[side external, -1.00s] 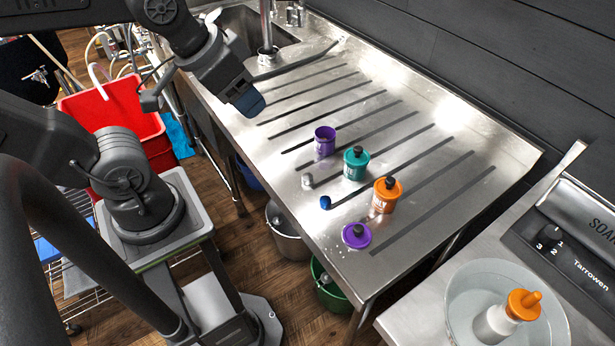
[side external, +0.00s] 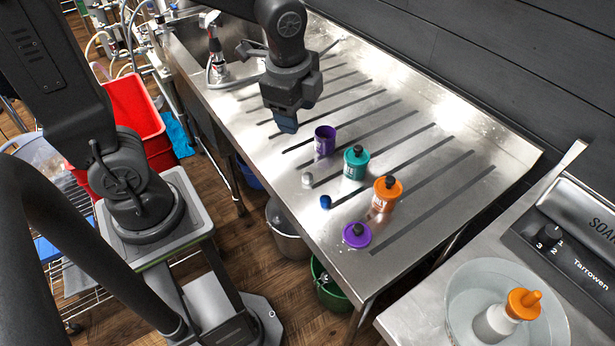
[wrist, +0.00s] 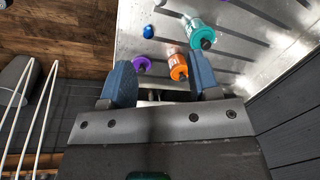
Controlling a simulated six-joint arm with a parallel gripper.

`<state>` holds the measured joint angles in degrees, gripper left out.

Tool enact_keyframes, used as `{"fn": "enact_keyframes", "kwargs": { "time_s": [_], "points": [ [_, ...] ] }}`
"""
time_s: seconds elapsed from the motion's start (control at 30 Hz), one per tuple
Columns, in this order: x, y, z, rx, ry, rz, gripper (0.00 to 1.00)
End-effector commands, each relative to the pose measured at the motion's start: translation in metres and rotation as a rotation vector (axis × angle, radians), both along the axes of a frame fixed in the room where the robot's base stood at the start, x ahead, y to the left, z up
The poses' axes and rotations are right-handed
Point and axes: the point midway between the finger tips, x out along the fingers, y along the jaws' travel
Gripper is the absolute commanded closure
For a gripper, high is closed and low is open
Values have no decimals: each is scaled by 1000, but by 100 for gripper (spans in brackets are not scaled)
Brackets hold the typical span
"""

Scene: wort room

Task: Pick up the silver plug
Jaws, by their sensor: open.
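The silver plug (side external: 307,181) is a small pale metal piece on the steel drainboard (side external: 345,270), left of the teal jar and below the open purple cup in the side view. I cannot make it out clearly in the wrist view. My gripper (side external: 287,127) is above the drainboard, up and left of the plug in the side view and apart from it. In the wrist view its two blue fingers (wrist: 162,78) are spread wide with nothing held between them.
Near the plug are a purple cup (side external: 325,141), a teal jar (side external: 354,163), a blue plug (side external: 325,201), an orange jar (side external: 386,194) and a purple lid (side external: 356,235). A sink (side external: 190,45) lies at the far left. The drainboard's right side is clear.

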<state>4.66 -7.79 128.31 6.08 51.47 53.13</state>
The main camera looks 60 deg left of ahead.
Motion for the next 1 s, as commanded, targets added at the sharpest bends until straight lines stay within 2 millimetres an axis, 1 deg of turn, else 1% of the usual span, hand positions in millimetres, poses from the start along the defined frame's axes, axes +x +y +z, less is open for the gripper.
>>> {"fn": "enact_keyframes", "kwargs": {
  "time_s": [0.03, 0.1, 0.2, 0.3, 0.37, 0.47, 0.7, 0.8, 1.0],
  "points": [
    [9, -2, -14, 25, 52, -107, 44],
    [18, -5, -28, 51, 103, -241, 44],
    [26, -7, -44, 73, 156, -382, 44],
    [31, -8, -53, 83, 186, -463, 44],
    [32, -8, -58, 85, 194, -485, 44],
    [32, -6, -70, 86, 199, -495, 44],
    [31, -1, -115, 84, 200, -492, 44],
    [31, 1, -130, 85, 199, -492, 44],
    [32, 3, -143, 85, 195, -490, 44]
  ]
}}
